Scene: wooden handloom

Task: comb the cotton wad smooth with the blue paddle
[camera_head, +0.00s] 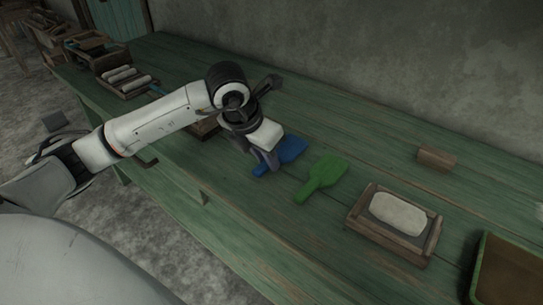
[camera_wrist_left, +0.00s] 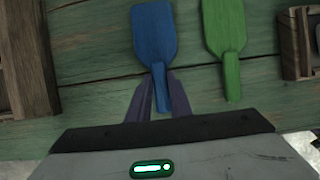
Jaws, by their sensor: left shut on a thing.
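The blue paddle (camera_head: 292,149) lies flat on the green table, its handle toward the front edge. It also shows in the left wrist view (camera_wrist_left: 154,32). My left gripper (camera_head: 270,166) points down at the paddle and is shut on its handle; in the left wrist view its fingers (camera_wrist_left: 160,100) stand on either side of the handle. The white cotton wad (camera_head: 398,213) rests in a shallow wooden tray (camera_head: 358,217) to the right. My right gripper is not in view.
A green paddle (camera_head: 322,178) lies close beside the blue one, between it and the tray. A small wooden block (camera_head: 436,158) sits toward the wall. A dark bin (camera_head: 479,262) stands at the right. A tray of pale rolls (camera_head: 126,80) is at the far left.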

